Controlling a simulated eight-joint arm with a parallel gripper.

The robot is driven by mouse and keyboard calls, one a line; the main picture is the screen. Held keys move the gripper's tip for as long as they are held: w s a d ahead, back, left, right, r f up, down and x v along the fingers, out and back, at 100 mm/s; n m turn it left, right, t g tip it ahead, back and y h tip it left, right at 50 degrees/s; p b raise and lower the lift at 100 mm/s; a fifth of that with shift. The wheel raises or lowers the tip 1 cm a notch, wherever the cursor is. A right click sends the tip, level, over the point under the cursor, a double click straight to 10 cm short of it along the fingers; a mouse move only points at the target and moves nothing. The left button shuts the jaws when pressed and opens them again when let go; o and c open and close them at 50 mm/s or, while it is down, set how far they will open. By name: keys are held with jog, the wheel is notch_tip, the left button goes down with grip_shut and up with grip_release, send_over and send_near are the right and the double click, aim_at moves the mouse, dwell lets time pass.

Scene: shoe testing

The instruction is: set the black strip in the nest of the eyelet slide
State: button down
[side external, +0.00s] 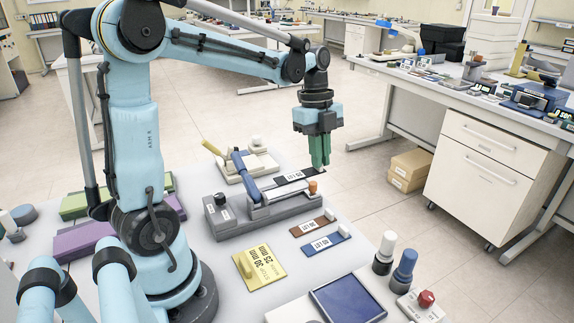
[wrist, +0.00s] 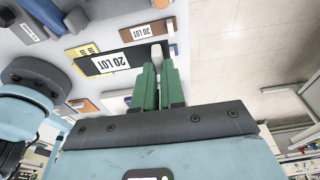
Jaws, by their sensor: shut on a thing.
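The black strip (side external: 291,177), with a white "20 LOT" label, is held near its right end by my gripper (side external: 321,166). The green fingers are shut on it. The strip lies roughly level over the back of a long grey fixture (side external: 262,214) with a blue lever (side external: 245,177), which looks like the eyelet slide. I cannot tell whether the strip touches it. In the wrist view the black strip (wrist: 95,64) runs left from the fingertips (wrist: 156,66). The nest is not clearly visible beneath it.
A brown strip (side external: 313,223) and a blue strip (side external: 327,244) lie on the table in front of the fixture. A yellow plate (side external: 258,265) lies nearer. A cream fixture (side external: 248,164) stands behind. White, blue and red-topped pieces stand at the table's right edge.

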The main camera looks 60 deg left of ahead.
jog(key=a+f, duration=0.1)
jog(key=a, duration=0.1)
jog(key=a+f, duration=0.2)
jog(key=a, duration=0.1)
jog(key=a+f, duration=0.1)
jog(key=a, duration=0.1)
jog(key=shift+w+a+f, duration=0.4)
jog(key=shift+f, duration=1.95)
jog(key=shift+f, duration=0.1)
jog(key=c, duration=1.2)
grip_release()
